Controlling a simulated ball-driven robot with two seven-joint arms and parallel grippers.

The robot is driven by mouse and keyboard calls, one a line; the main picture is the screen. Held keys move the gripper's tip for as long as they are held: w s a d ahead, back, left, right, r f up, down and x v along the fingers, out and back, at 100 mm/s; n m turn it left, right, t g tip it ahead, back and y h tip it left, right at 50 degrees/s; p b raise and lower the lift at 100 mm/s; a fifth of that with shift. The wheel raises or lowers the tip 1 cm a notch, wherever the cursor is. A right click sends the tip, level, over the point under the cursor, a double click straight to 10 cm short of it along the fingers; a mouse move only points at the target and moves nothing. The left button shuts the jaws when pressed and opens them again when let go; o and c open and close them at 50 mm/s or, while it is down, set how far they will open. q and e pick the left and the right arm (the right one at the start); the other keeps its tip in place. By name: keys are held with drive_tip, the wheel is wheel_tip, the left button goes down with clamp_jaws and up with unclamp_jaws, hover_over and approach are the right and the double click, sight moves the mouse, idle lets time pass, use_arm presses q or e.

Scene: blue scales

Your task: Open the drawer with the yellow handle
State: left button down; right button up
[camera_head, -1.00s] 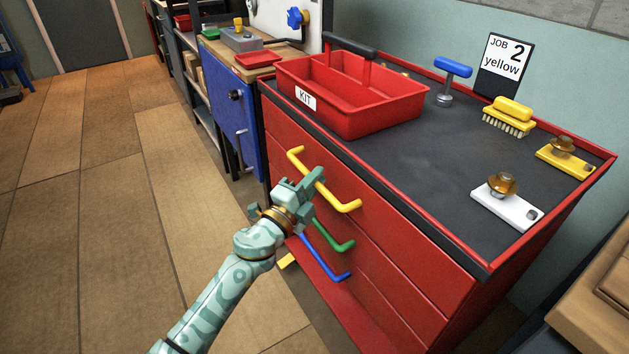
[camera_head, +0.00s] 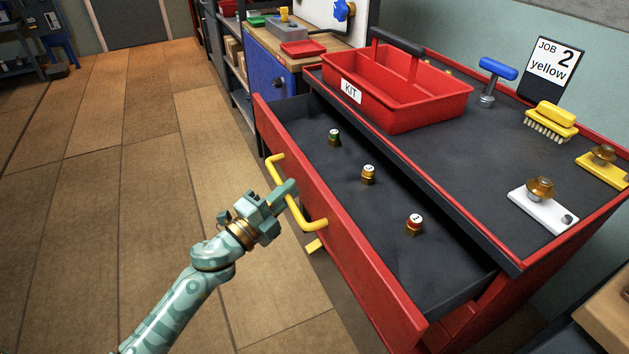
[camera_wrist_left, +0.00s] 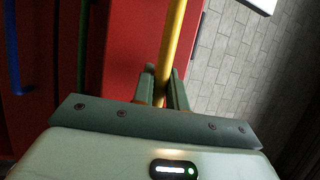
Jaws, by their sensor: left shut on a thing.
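The drawer with the yellow handle (camera_head: 309,223) is the top drawer of a red cabinet. It stands well out from the cabinet, with its red front (camera_head: 345,240) toward me and its dark inside showing. My left gripper (camera_head: 284,194) is shut on the middle of the yellow handle. In the left wrist view, the yellow bar (camera_wrist_left: 172,50) runs up from between the two fingers (camera_wrist_left: 163,88). My right gripper is not in view.
Open floor (camera_head: 150,200) lies left of the drawer.

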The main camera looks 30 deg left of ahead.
use_arm(q)
drive_tip(key=s+a, duration=0.7)
drive_tip(key=s, duration=0.2)
drive_tip(key=shift+s+a+p, duration=0.25)
drive_tip(key=shift+s+p, duration=0.1)
drive_tip(key=shift+p, duration=0.1)
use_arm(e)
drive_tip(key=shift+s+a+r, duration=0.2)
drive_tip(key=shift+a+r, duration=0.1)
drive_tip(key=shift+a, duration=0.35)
use_arm(q)
drive_tip(key=shift+f, duration=0.1)
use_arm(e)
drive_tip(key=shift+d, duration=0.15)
use_arm(q)
drive_tip(key=c, duration=1.4)
unclamp_jaws()
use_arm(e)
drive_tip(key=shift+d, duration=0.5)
